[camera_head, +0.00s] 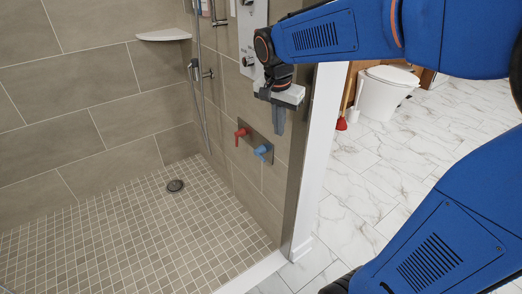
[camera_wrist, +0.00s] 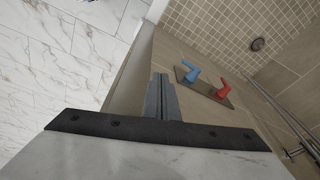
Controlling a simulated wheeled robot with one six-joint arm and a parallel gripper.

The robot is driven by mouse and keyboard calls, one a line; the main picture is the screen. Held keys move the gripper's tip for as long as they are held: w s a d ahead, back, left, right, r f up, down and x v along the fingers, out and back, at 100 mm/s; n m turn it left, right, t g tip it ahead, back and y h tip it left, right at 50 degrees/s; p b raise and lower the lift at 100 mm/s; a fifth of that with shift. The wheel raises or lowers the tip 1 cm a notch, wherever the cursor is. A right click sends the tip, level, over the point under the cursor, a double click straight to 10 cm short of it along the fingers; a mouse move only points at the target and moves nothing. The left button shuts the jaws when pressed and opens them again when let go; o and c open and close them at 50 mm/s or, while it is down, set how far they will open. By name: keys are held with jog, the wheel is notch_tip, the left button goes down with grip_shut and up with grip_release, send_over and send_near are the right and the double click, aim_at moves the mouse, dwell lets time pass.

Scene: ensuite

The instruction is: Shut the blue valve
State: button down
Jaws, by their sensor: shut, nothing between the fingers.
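The blue valve (camera_head: 264,150) is a small lever handle on a metal plate (camera_head: 254,139) low on the tiled shower wall. A red valve (camera_head: 241,134) sits to its left on the same plate. In the wrist view the blue valve (camera_wrist: 190,72) and the red valve (camera_wrist: 221,90) show beyond my fingers, with blue on the left. My gripper (camera_head: 279,128) points down near the wall, above and to the right of the blue valve in the head view. Its fingers (camera_wrist: 161,84) are shut and empty, apart from the valve.
A shower mixer and rail (camera_head: 207,72) are on the wall to the left. A white-edged partition end (camera_head: 310,165) stands close to the right of my gripper. The tiled shower floor (camera_head: 130,235) is clear around the drain (camera_head: 175,185). A toilet (camera_head: 385,92) stands beyond.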

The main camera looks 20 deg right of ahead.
jog(key=w+a+f+m, duration=0.1)
jog(key=w+m, duration=0.1)
jog(key=w, duration=0.3)
jog(key=w+a+f+m+g, duration=0.1)
jog(key=w+a+f+m, duration=0.1)
jog(key=w, duration=0.3)
jog(key=shift+w+a+h, duration=0.2)
jog(key=shift+w+h, duration=0.05)
jog(key=shift+h, duration=0.15)
send_near(261, 157)
jog(key=x, duration=0.2)
jog(key=d+x, duration=0.1)
jog(key=x, duration=0.2)
jog(key=shift+w+d, duration=0.1)
jog(key=shift+f, duration=0.55)
